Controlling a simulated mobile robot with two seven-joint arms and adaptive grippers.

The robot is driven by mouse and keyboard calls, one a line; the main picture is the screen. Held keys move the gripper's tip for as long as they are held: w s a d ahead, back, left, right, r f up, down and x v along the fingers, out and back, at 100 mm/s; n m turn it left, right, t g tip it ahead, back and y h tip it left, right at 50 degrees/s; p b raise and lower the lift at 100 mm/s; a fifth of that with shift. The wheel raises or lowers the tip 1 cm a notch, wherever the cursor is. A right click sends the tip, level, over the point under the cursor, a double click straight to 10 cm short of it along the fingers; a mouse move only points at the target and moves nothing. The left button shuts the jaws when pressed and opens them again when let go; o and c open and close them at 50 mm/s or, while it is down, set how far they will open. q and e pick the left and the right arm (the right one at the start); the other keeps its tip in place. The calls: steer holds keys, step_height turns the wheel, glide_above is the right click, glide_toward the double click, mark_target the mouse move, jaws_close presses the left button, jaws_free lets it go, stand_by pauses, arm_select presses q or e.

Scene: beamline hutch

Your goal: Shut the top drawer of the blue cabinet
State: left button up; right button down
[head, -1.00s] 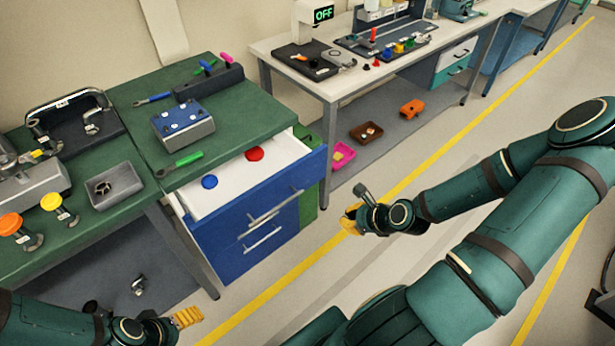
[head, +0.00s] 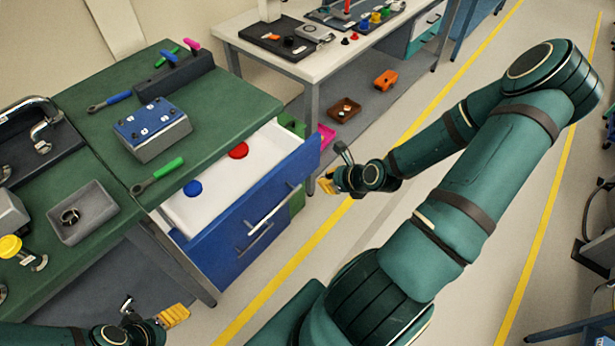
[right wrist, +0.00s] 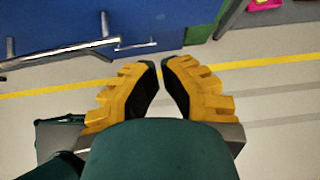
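The blue cabinet (head: 215,268) is under the green workbench. Its top drawer (head: 290,168) is pulled out, showing a white inside with a blue disc (head: 193,188) and a red disc (head: 238,150). A bar handle (head: 274,211) is on the drawer front. My right gripper (head: 325,184) is just right of the drawer front, apart from it and empty. In the right wrist view its yellow fingers (right wrist: 160,66) have their tips almost together, and blue fronts with bar handles lie at upper left. My left gripper (head: 176,316) is low at the left, away from the cabinet; its finger gap is hidden.
A blue-topped box (head: 155,130), a green-handled tool (head: 160,175) and a grey tray (head: 82,212) are on the green bench (head: 225,100). A white table (head: 290,65) stands behind, with a brown bin (head: 345,110) below.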

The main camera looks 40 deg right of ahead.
mark_target(268, 153)
steer(key=w+f+b, duration=0.1)
steer(key=w, duration=0.1)
steer(key=w+f+b, duration=0.1)
steer(key=w, duration=0.1)
steer(key=w+f+b, duration=0.1)
steer(key=w, duration=0.1)
steer(key=shift+w+a+f, duration=0.1)
steer(key=shift+a+f, duration=0.15)
steer(key=shift+w+b, duration=0.3)
steer(key=shift+w, duration=0.2)
steer(key=shift+w+r, duration=0.1)
steer(key=shift+w, duration=0.05)
steer(key=w, duration=0.5)
steer(key=w+a, duration=0.1)
steer(key=w, duration=1.1)
steer(key=shift+a, duration=0.2)
steer(key=shift+w+r, duration=0.1)
